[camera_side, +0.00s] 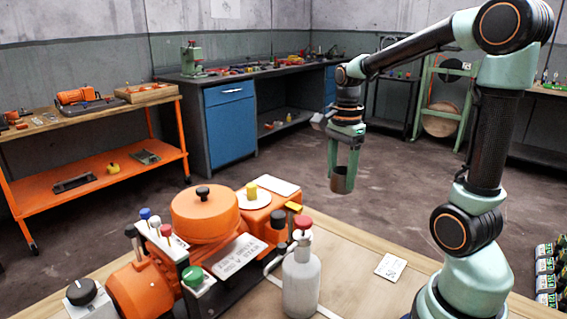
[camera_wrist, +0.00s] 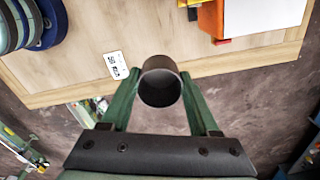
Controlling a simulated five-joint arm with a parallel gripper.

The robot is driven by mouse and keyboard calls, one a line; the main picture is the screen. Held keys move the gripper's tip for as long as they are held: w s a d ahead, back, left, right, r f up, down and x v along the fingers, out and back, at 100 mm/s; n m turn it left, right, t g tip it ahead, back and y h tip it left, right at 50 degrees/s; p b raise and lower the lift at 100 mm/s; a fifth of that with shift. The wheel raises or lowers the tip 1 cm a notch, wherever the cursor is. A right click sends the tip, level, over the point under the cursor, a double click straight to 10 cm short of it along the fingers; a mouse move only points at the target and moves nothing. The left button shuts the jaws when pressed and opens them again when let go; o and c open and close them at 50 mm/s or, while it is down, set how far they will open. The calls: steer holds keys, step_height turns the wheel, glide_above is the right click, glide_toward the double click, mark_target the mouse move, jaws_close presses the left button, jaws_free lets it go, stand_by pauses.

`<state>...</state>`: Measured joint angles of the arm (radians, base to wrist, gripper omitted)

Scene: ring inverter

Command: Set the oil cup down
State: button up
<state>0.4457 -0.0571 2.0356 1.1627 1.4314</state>
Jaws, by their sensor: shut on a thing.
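The oil cup (camera_side: 342,181) is a small dark grey, open-topped cylinder. My gripper (camera_side: 343,170) is shut on it, with a green finger on either side, and holds it in the air. In the wrist view the oil cup (camera_wrist: 161,86) sits between the two fingertips of my gripper (camera_wrist: 160,82), its dark open mouth facing the camera. In the side view it appears above and beyond the far edge of the wooden table (camera_side: 350,285). In the wrist view floor shows around its lower part, and the table edge lies just behind it.
An orange machine (camera_side: 205,215) with knobs stands on the table's left. A grey bottle with a red cap (camera_side: 301,280) stands in front of it. A white card (camera_side: 390,267) lies flat on the right, with bare wood around it. Workbenches line the back walls.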

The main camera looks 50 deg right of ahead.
steer(key=shift+d+f+n, duration=0.1)
steer(key=shift+d+n, duration=0.05)
steer(key=shift+n, duration=0.55)
steer(key=s+d+f+n, duration=0.1)
steer(key=f+n, duration=0.4)
steer(key=n, duration=0.5)
steer(key=s+d+f+n, duration=0.2)
steer(key=f+n, duration=0.3)
steer(key=n, duration=0.5)
steer(key=s+d+f+n, duration=0.1)
steer(key=d+f+n, duration=0.1)
steer(key=f+n, duration=0.4)
steer(key=shift+s+d+n, duration=0.1)
steer(key=shift+s+n, duration=0.1)
steer(key=shift+n, duration=0.9)
steer(key=shift+s+d+n, duration=0.1)
steer(key=shift+s+n, duration=0.05)
steer(key=shift+n, duration=0.95)
steer(key=n, duration=0.1)
steer(key=f+n, duration=0.1)
steer(key=n, duration=0.1)
steer(key=shift+s+f, duration=0.25)
steer(key=shift+s, duration=0.05)
steer(key=w, duration=1.4)
steer(key=shift+w, duration=0.4)
steer(key=shift+w+f, duration=0.25)
steer(key=shift+w, duration=0.5)
steer(key=shift+w+f, duration=0.25)
steer(key=shift+w, duration=0.5)
steer(key=shift+f, duration=0.25)
